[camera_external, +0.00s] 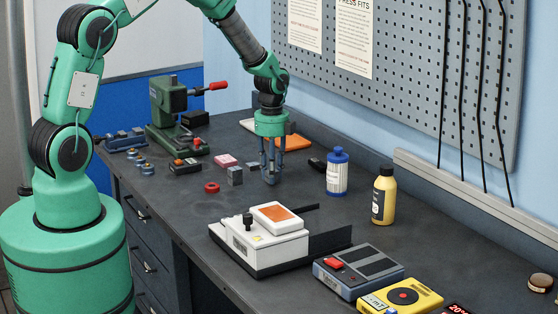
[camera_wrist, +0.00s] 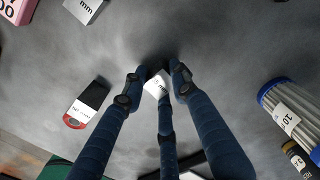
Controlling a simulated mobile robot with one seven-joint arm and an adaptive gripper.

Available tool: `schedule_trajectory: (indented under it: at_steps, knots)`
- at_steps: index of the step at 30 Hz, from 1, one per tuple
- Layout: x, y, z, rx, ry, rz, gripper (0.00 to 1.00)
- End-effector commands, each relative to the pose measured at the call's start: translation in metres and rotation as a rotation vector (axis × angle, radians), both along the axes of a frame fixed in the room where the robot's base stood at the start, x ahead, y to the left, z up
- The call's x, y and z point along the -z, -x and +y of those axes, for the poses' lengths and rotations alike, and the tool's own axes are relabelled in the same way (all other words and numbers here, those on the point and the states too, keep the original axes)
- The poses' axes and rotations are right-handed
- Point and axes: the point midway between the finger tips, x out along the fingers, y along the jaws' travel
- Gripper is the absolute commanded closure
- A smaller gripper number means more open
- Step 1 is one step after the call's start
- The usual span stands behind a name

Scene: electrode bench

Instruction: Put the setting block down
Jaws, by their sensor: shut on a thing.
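My gripper (camera_external: 270,176) points down low over the middle of the bench, its dark blue fingers drawn together. In the wrist view the fingers (camera_wrist: 157,88) close around a small pale block with a white marked face, the setting block (camera_wrist: 156,83). Fingers cover much of it. In the outside view the block is hidden by the fingers, and I cannot tell whether it touches the bench. A similar grey block (camera_external: 235,176) stands just left of my gripper, apart from it; one marked "mm" (camera_wrist: 85,8) shows at the wrist view's top edge.
A pink block (camera_external: 226,161) and a red ring (camera_external: 211,187) lie to the left. A blue-capped canister (camera_external: 337,174) and a yellow bottle (camera_external: 384,195) stand to the right. A white device (camera_external: 260,245) sits in front. Bare bench (camera_external: 285,193) surrounds my fingertips.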

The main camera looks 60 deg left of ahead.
Motion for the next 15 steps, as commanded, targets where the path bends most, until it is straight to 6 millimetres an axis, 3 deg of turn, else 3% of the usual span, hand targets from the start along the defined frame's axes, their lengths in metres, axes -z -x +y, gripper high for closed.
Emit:
schedule_trajectory:
  at_steps: [12, 13, 15]
  knots:
    - [0.0029, -0.0004, 0.0001, 0.0, 0.0, -0.001, 1.0]
    - [0.0031, -0.0001, 0.0001, 0.0, 0.0, -0.001, 0.69]
    - [0.0027, -0.0001, 0.0001, 0.0, 0.0, -0.001, 0.55]
